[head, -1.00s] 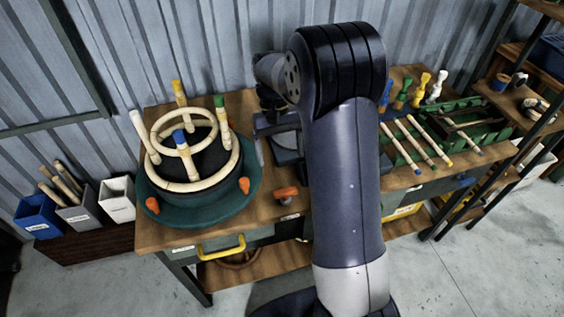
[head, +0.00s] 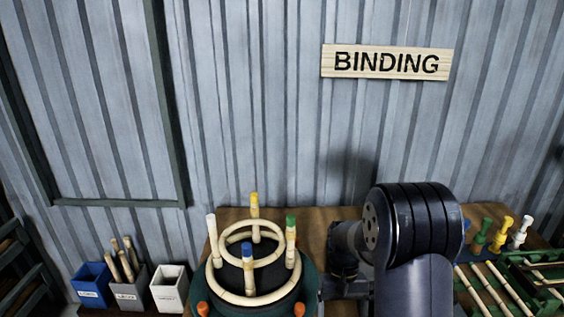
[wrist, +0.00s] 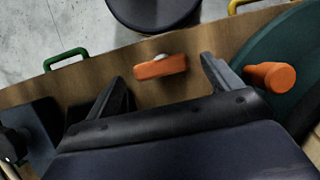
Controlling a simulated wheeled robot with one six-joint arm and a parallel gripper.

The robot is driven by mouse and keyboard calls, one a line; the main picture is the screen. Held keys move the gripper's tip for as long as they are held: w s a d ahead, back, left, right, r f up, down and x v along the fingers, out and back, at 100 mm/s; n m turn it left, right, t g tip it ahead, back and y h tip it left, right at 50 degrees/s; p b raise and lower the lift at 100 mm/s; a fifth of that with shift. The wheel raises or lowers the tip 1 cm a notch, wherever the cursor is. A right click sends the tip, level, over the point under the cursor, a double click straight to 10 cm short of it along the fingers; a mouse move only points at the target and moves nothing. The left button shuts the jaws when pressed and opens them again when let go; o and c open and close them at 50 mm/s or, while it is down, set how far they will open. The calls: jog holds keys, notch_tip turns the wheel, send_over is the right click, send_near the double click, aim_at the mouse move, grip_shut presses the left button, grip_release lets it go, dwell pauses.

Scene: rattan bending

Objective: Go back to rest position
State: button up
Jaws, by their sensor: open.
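My gripper (wrist: 160,82) is open in the wrist view, its two dark fingers spread apart with nothing between them. It faces the wooden bench top (wrist: 205,40). An orange handle (wrist: 162,66) shows beyond the gap between the fingers. In the head view my dark arm is folded at the bench, right of the rattan frame, and the gripper itself is hidden there. The rattan frame (head: 215,271) has pale rings and upright posts with white, yellow, green and blue tips. It stands on the round green turntable (head: 199,305).
Blue (head: 91,284), grey (head: 130,292) and white (head: 168,289) bins stand left of the bench. Coloured pegs (head: 500,234) and a green rack with canes (head: 540,287) are at right. A BINDING sign (head: 387,62) hangs on the corrugated wall. An orange knob (wrist: 270,76) sits near the right finger.

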jog(key=shift+x, duration=0.9)
